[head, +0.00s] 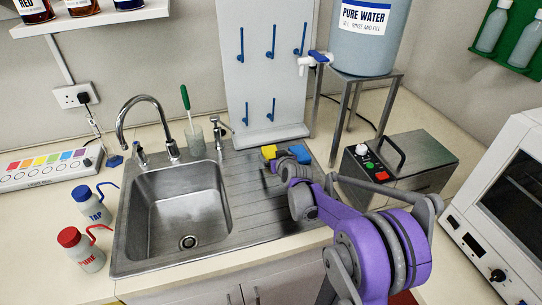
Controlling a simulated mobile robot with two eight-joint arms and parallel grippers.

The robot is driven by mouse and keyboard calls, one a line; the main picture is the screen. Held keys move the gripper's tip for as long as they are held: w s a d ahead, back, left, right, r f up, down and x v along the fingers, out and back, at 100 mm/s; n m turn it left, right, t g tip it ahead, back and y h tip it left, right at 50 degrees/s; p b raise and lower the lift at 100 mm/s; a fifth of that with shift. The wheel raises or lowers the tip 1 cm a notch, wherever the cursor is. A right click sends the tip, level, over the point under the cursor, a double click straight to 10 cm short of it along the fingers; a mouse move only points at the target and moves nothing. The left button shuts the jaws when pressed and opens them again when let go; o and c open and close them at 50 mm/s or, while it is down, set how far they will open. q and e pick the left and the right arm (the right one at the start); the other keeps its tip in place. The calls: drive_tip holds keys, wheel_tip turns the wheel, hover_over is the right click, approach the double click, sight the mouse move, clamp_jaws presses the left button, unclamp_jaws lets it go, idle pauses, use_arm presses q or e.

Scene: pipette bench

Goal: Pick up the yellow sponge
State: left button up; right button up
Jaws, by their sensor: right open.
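The yellow sponge (268,151) lies at the back of the ridged metal drainboard (262,200), right of the sink basin. It shows only as a small yellow patch, partly hidden by my right gripper. My right gripper (281,160) is just in front of it and low over the drainboard. Its fingers are small and partly covered by the wrist; it is open. I cannot tell whether it touches the sponge. My left gripper is not in view.
Behind stands a white peg board (262,80). A metal stand (350,85) with a water tank (378,40) and a grey metal box (400,165) are on the right. The faucet (150,120) stands left.

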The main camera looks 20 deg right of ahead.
sight(271, 153)
drive_tip(key=x, duration=0.3)
drive_tip(key=shift+w+a, duration=0.1)
drive_tip(key=shift+w, duration=0.25)
drive_tip(key=shift+s, duration=0.1)
drive_tip(key=c, duration=1.3)
